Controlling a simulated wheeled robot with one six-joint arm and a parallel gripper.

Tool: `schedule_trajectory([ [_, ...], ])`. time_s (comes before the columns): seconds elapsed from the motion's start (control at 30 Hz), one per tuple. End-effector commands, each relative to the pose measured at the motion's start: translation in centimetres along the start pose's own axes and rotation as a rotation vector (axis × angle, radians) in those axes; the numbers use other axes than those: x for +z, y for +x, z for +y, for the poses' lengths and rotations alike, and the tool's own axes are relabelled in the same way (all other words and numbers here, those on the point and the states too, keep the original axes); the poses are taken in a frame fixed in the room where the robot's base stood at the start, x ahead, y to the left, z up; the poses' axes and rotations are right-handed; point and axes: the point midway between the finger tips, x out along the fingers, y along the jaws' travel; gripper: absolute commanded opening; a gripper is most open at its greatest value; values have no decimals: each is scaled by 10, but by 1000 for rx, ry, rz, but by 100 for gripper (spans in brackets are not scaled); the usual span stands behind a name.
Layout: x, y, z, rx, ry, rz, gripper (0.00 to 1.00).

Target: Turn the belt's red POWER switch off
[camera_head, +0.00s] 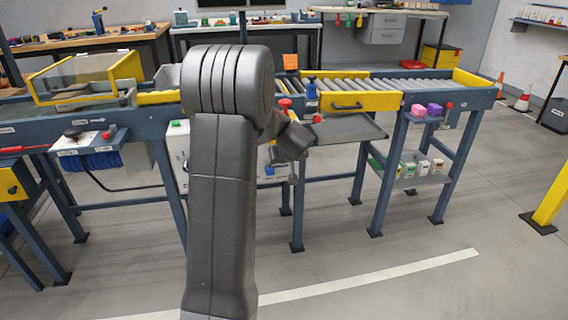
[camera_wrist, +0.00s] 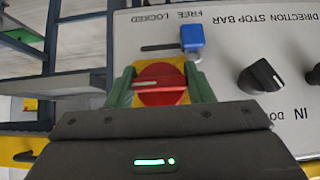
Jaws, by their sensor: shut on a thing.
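The red POWER switch (camera_wrist: 160,97) is a round red knob on a yellow plate, with a paler bar across it that lies nearly level in the wrist view. My gripper (camera_wrist: 161,84) has one green finger on each side of the knob and is shut on it. The knob sits on a pale control panel (camera_wrist: 228,52) whose lettering appears upside down. Any label of the switch itself is hidden behind my gripper. In the head view my arm covers most of the panel box (camera_head: 178,143), and the switch cannot be made out.
Close by on the panel are a blue slider knob (camera_wrist: 192,38) at the FREE/LOCKED slot and a black rotary knob (camera_wrist: 262,76). The roller conveyor (camera_head: 372,84) runs behind my arm, with a grey tray (camera_head: 345,130) below it. The floor in front is clear.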

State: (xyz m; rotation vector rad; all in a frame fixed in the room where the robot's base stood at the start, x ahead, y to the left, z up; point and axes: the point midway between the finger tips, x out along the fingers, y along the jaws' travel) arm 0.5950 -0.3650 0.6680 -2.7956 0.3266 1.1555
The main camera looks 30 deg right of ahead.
Motion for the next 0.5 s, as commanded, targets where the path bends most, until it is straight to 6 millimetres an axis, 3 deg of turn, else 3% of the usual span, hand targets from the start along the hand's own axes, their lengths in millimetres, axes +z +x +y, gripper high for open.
schedule_trajectory([
  [0.47,-1,0,0,-4,5,2,24],
  [0.5,-1,0,0,-4,5,2,55],
])
